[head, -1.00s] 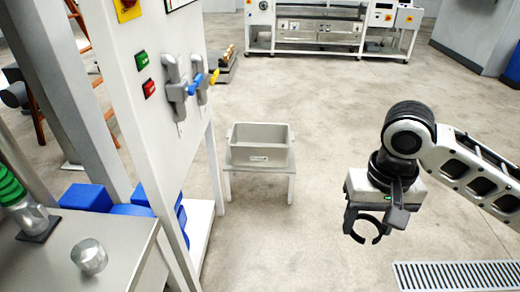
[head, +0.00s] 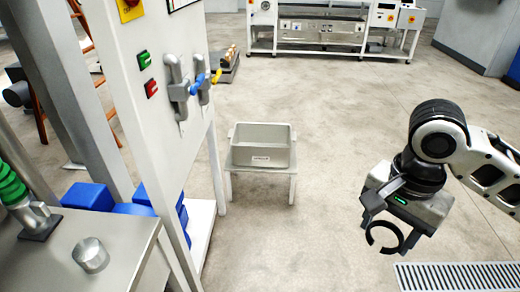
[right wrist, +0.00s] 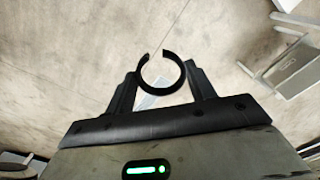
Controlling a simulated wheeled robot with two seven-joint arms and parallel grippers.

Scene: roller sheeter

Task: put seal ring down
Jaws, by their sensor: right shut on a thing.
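The seal ring (head: 385,238) is a black ring with a gap in it. It also shows in the right wrist view (right wrist: 181,84), between the two fingers. My right gripper (head: 384,222) is shut on the ring and holds it in the air over the open floor, to the right of the grey bin. In the right wrist view my right gripper (right wrist: 161,90) has a finger on each side of the ring, with the gap pointing away from the palm. My left gripper is not in view.
A grey bin (head: 262,157) stands on a small white stand left of the gripper. A white panel with levers (head: 180,90) and a metal table (head: 120,235) with a metal cylinder (head: 90,254) are at left. A floor grate (head: 460,276) lies at lower right. The middle floor is clear.

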